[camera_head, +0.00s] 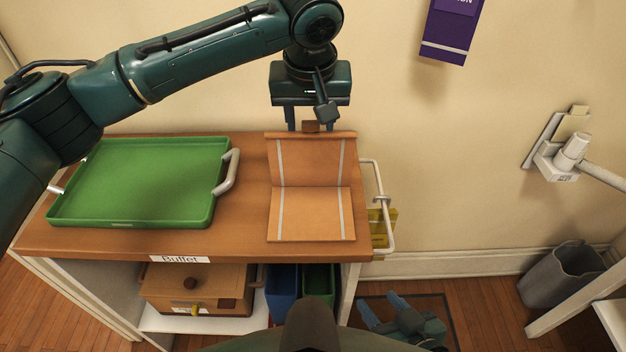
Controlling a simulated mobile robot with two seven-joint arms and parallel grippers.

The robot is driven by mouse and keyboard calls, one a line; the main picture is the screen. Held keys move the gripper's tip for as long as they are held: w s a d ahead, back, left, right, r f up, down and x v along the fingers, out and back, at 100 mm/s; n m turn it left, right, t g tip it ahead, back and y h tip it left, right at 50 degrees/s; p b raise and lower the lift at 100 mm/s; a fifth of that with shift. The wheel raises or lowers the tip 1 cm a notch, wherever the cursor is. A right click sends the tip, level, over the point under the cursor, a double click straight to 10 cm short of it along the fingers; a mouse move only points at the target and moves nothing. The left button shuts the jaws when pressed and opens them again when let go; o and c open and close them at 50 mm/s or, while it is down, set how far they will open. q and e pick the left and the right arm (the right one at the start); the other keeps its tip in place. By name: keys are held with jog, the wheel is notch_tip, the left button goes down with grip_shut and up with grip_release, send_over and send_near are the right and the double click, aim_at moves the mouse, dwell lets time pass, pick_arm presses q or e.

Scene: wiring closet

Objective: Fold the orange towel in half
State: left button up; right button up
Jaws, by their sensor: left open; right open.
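The orange towel (312,214) with two pale grey stripes is on the right end of the wooden counter. Its near half lies flat. Its far half (309,162) looks tilted up from a crease across the middle, with a small brown tab (311,127) at its far edge. My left gripper (308,122) is open above that far edge, with its fingers on either side of the tab; contact cannot be told. My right gripper (383,308) is open and empty, low in front of the counter, away from the towel.
A green tray (145,180) with pale handles takes up the counter's left side. A white rail (385,205) with a yellow item sticks out at the right end. A box (198,288) and blue and green bins are below. A grey bin (563,275) stands on the floor at right.

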pick_arm(q)
jog(key=shift+f, duration=0.3)
jog(key=c, duration=0.7)
jog(key=shift+c, duration=0.2)
